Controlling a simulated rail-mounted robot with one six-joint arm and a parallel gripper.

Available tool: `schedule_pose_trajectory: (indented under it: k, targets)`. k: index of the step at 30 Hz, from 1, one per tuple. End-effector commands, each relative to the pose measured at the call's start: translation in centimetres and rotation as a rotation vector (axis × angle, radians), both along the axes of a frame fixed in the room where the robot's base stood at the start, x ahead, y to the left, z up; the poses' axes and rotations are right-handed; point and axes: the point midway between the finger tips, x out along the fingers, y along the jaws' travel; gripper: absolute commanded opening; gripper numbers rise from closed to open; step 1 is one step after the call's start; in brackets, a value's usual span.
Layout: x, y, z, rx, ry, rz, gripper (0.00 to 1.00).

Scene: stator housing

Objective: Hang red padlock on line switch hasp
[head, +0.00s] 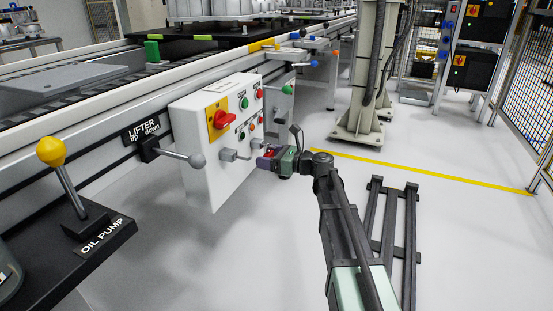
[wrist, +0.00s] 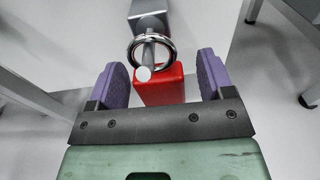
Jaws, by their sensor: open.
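The red padlock (wrist: 168,88) is between the two purple fingers of my gripper (wrist: 162,72) in the wrist view. The fingers are open, with a visible gap on each side of the padlock. Its round steel shackle (wrist: 170,45) appears looped around a round-ended metal pin (wrist: 149,50) that sticks out from a grey bracket (wrist: 147,14). In the head view my gripper (head: 269,155) is at the right side of the white control box, and the padlock (head: 263,163) shows only as a small red patch. A grey hasp-like fitting (head: 232,155) sits below the red-and-yellow switch (head: 219,118).
The white control box (head: 205,175) carries several buttons. The lifter lever (head: 180,156) sticks out to its left, and the yellow-knobbed oil pump lever (head: 62,175) stands nearer. A black frame (head: 408,235) lies on the floor right of my arm. The floor below the box is clear.

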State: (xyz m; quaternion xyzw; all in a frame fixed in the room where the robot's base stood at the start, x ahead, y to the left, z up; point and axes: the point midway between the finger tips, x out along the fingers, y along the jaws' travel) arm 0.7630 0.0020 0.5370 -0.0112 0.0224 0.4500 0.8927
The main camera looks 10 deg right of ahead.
Motion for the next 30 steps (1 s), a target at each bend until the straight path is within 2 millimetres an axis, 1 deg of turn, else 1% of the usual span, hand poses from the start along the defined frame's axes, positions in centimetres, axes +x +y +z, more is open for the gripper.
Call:
schedule_pose_trajectory:
  k: [4, 15, 18, 24, 30]
  targets:
    - [0.0, 0.0, 0.0, 0.000, 0.000, 0.000, 0.74]
    - [0.0, 0.0, 0.0, 0.000, 0.000, 0.001, 0.18]
    - [-0.1, -0.1, 0.2, 0.000, 0.000, 0.001, 0.18]
    - [-0.3, -0.3, 1.2, 0.000, 0.000, 0.001, 0.18]
    - [-0.3, -0.4, 1.1, 0.000, 0.000, 0.001, 0.18]
